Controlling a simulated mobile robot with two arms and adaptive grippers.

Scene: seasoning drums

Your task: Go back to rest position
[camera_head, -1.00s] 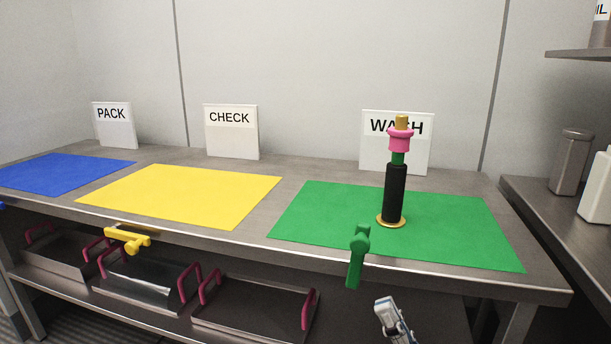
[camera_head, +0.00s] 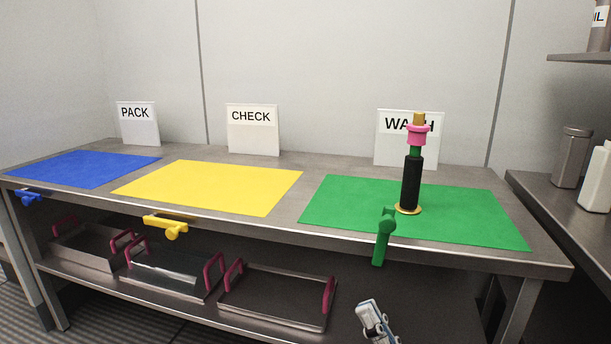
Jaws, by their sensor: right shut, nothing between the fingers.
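My right gripper (camera_head: 369,308) shows at the bottom edge of the head view, right of centre. It is shut and empty, in front of the table and below its front edge, apart from everything around it. My left gripper is out of view. A black, green and pink post with a gold top (camera_head: 411,180) stands upright on the green mat (camera_head: 470,215), in front of the WASH sign (camera_head: 390,152). A green handle (camera_head: 383,240) hangs at the table's front edge.
The steel table (camera_head: 290,217) also bears a yellow mat (camera_head: 210,187) and a blue mat (camera_head: 80,168), both bare. Handled metal trays (camera_head: 275,310) sit on the shelf below. A side counter (camera_head: 545,195) with containers stands at the right.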

